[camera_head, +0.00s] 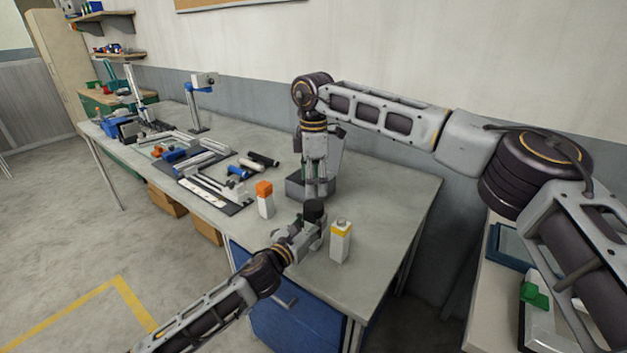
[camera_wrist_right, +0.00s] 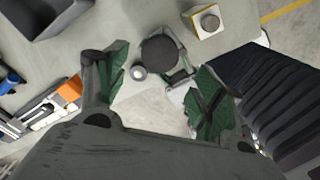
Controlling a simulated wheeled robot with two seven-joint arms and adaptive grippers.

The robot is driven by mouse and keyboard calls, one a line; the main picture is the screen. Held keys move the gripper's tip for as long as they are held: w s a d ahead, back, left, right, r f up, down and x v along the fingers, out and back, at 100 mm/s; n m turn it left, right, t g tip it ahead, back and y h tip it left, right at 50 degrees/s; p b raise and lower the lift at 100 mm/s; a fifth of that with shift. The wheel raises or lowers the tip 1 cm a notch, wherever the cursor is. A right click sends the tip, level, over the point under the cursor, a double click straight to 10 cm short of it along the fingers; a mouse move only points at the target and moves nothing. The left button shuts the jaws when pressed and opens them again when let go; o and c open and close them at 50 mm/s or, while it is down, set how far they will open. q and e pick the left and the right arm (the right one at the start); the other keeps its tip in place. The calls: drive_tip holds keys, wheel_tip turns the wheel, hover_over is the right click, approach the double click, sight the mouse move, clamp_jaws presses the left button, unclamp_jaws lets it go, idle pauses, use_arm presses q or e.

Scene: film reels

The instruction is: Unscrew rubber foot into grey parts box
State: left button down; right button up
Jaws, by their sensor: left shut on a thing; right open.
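The rubber foot appears as a black round piece (camera_head: 314,209), seen from above as a dark disc (camera_wrist_right: 160,56) in the right wrist view. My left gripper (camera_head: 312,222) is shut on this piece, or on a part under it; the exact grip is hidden. It holds the piece upright near the table's front. My right gripper (camera_head: 316,192) points down from above and behind it. In the right wrist view its green-padded fingers (camera_wrist_right: 155,75) are open, with the disc between or beyond their tips. The grey parts box (camera_head: 296,187) stands behind, partly hidden by my right gripper; its rim shows in the wrist view (camera_wrist_right: 88,8).
Tools and rails on a dark mat (camera_head: 238,208) lie further left. The table's right end is clear.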

sight(314, 205)
drive_tip(key=shift+f, duration=0.1)
drive_tip(key=shift+f, duration=3.9)
drive_tip(key=c, duration=1)
drive_tip(key=shift+c, duration=0.2)
